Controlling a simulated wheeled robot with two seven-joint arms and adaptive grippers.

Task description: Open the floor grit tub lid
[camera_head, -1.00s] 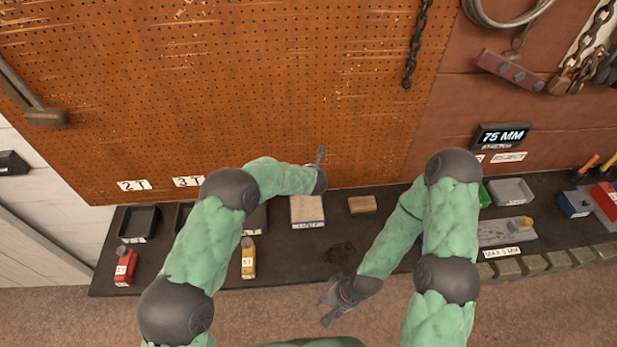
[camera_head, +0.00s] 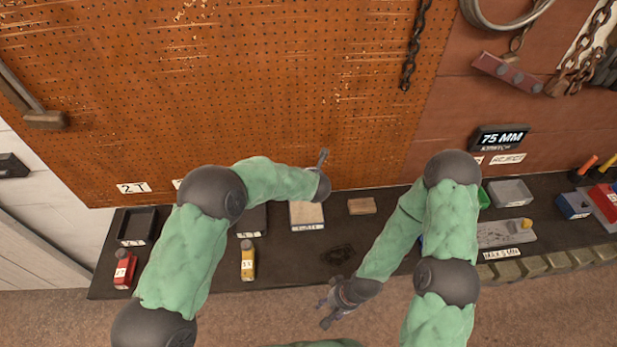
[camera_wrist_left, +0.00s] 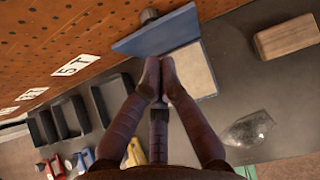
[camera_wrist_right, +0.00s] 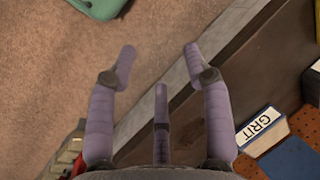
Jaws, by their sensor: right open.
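The grit tub (camera_head: 307,213) stands on the bench by the pegboard, its pale contents showing. In the right wrist view its white GRIT label (camera_wrist_right: 258,124) faces the bench front. A blue lid (camera_wrist_left: 158,32) stands raised at the tub's pegboard side; it also shows in the right wrist view (camera_wrist_right: 291,160). My left gripper (camera_wrist_left: 160,62) is shut, its fingertips together over the tub beside the lid's lower edge; I cannot tell if they touch it. In the head view it is largely hidden by my wrist. My right gripper (camera_head: 328,305) is open and empty in front of the bench.
A wooden block (camera_head: 362,205) lies right of the tub. Black trays (camera_head: 137,225), a red bottle (camera_head: 125,268) and a yellow bottle (camera_head: 248,262) stand at left. The pegboard (camera_head: 250,90) rises behind.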

